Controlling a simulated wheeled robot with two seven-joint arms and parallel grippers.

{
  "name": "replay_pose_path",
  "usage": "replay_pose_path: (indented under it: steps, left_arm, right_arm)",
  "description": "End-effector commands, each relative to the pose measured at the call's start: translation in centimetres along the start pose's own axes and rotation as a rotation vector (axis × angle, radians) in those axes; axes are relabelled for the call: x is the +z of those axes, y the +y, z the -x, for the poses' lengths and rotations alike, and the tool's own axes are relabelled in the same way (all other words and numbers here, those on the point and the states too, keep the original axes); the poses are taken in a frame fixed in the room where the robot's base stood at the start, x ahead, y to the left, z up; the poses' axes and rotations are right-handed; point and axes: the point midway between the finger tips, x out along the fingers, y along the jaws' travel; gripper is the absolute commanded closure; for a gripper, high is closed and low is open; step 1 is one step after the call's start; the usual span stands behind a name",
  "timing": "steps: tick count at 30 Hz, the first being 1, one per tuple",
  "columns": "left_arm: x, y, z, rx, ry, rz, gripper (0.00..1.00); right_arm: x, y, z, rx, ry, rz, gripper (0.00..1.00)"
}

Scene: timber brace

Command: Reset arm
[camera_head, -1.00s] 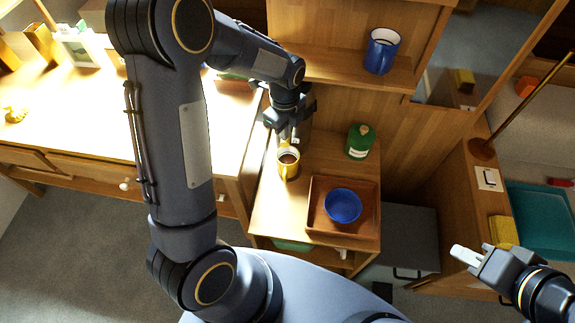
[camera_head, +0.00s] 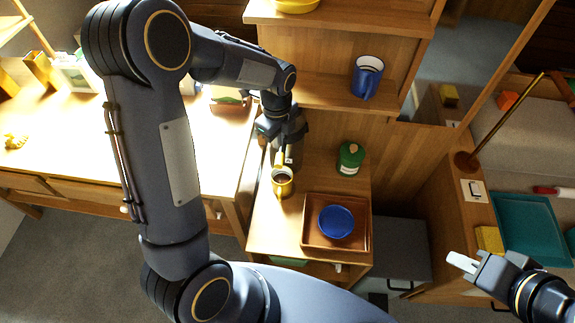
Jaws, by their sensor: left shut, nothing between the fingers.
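My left gripper (camera_head: 281,158) points down over the small wooden cabinet top (camera_head: 266,221), just behind a yellow mug (camera_head: 282,184) with dark contents. It is shut and empty; I cannot tell if it touches the mug. My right gripper (camera_head: 463,262) is at the lower right, pointing left, over the floor side of the cabinets. Its fingertips look close together, but their gap is not clear from this angle. My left arm hides part of the desk.
A brown tray (camera_head: 309,240) holds a blue bowl (camera_head: 336,222). A blue mug (camera_head: 367,78) sits on the shelf above. At right are a teal tray (camera_head: 524,228) and a yellow sponge (camera_head: 489,239). The bright desk (camera_head: 60,135) is at left.

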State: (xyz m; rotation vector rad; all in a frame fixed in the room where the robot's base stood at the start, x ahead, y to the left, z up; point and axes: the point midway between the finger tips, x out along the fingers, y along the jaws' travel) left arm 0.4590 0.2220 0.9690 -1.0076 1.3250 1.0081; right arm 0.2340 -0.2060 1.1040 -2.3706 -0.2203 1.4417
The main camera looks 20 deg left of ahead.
Motion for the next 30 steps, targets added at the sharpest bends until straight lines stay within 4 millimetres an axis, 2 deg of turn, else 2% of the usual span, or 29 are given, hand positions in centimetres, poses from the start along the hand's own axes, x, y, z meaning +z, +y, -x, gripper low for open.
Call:
replay_pose_path:
  steps: [7, 11, 14, 21, 25, 30]
  left_arm:
    - [0.0, 0.0, 0.1, -0.002, 0.001, 0.006, 1.00]
    - [0.1, 0.9, 1.6, -0.028, 0.022, 0.101, 1.00]
    - [0.1, 2.7, 4.0, -0.069, 0.065, 0.279, 1.00]
    - [-1.3, 9.2, 10.0, -0.164, 0.235, 0.847, 1.00]
    - [-2.6, 12.8, 12.2, -0.194, 0.342, 1.146, 1.00]
    - [-4.8, 17.2, 13.5, -0.207, 0.491, 1.511, 1.00]
  right_arm:
    - [0.0, 0.0, 0.0, 0.000, 0.000, 0.000, 0.75]
    - [0.0, 0.0, 0.0, 0.000, 0.000, 0.000, 0.75]
    - [0.0, 0.0, 0.0, 0.000, 0.000, 0.000, 0.75]
    - [0.0, 0.0, 0.0, 0.000, 0.000, 0.000, 0.75]
    - [0.0, 0.0, 0.0, 0.000, 0.000, 0.000, 0.75]
    - [0.0, 0.0, 0.0, 0.000, 0.000, 0.000, 0.75]
